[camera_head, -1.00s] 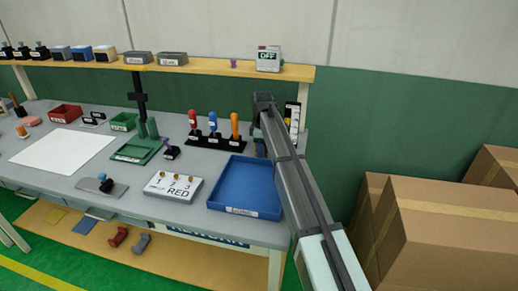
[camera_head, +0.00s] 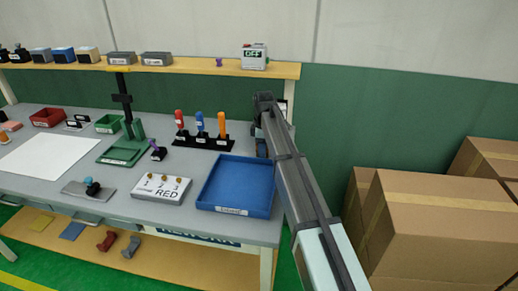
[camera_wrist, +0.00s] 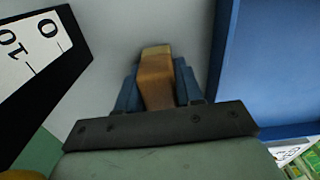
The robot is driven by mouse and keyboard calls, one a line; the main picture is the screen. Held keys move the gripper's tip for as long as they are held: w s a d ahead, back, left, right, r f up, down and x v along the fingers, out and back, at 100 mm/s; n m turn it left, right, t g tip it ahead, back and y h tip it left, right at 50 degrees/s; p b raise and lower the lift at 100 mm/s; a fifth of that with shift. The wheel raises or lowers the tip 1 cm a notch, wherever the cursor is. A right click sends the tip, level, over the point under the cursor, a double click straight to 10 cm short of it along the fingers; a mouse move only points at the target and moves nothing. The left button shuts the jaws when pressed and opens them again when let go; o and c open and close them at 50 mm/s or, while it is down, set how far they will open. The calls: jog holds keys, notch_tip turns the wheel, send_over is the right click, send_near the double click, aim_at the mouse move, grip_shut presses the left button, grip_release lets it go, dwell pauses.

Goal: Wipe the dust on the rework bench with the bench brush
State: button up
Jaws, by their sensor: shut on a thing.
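My gripper (camera_wrist: 158,92) is shut on a tan wooden piece (camera_wrist: 156,75), which looks like the handle of the bench brush. The blue fingers press on both sides of it. Bristles are not visible. In the head view my arm hides most of the gripper, which is low at the back right of the rework bench (camera_head: 60,185), just beyond the blue tray (camera_head: 204,187). The grey bench top (camera_wrist: 115,50) lies beneath it in the wrist view. I cannot make out any dust.
The blue tray wall (camera_wrist: 222,60) is close right of the gripper; a black-and-white scale board (camera_wrist: 35,55) is close left. A rack of coloured-handled tools (camera_head: 202,142) and a RED number block (camera_head: 160,188) stand further left. Cardboard boxes (camera_head: 430,230) are right of the bench.

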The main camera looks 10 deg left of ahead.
aim_at(239, 153)
jog(key=shift+d, duration=0.8)
jog(key=shift+a, duration=3.75)
jog(key=shift+a+f, duration=0.15)
jog(key=shift+a, duration=1.7)
jog(key=shift+r, duration=3.05)
jog(key=shift+r, duration=0.15)
jog(key=shift+r, duration=1.35)
